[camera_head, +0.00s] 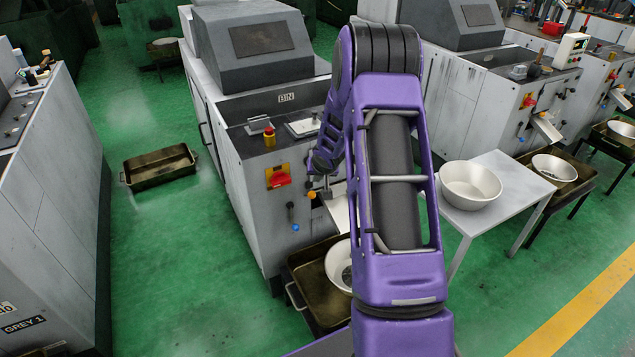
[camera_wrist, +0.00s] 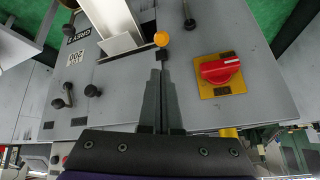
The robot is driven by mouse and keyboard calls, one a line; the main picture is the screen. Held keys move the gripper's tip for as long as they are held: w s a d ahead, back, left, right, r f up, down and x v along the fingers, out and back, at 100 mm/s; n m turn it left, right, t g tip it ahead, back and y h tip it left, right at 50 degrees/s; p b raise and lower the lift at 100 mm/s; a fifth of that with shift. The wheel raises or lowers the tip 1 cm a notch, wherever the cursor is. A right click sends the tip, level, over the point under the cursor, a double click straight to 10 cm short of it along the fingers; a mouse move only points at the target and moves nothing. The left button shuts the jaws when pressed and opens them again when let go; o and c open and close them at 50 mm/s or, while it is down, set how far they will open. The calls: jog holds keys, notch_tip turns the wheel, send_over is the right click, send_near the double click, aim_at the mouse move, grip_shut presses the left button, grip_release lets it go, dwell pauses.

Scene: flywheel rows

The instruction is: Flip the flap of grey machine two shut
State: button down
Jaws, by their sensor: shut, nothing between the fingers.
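A small lever with an orange ball knob (camera_wrist: 161,39) is beside the chute. My gripper (camera_wrist: 161,72) is shut and empty, its fingertips close to the knob's stem; I cannot tell whether they touch. In the head view my arm hides part of the chute. I cannot tell the flap's position.
A red switch on a yellow plate (camera_wrist: 219,69) and several black knobs are on the panel. A bowl (camera_head: 338,268) sits in a tray below the chute. A white table (camera_head: 510,180) with a bowl (camera_head: 469,185) stands right. Green floor is open at left around a tray (camera_head: 159,167).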

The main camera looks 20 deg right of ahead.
jog(key=shift+f, duration=0.1)
dwell(0.3)
jog(key=b+x, duration=0.1)
jog(key=x, duration=0.9)
jog(key=shift+w, duration=0.1)
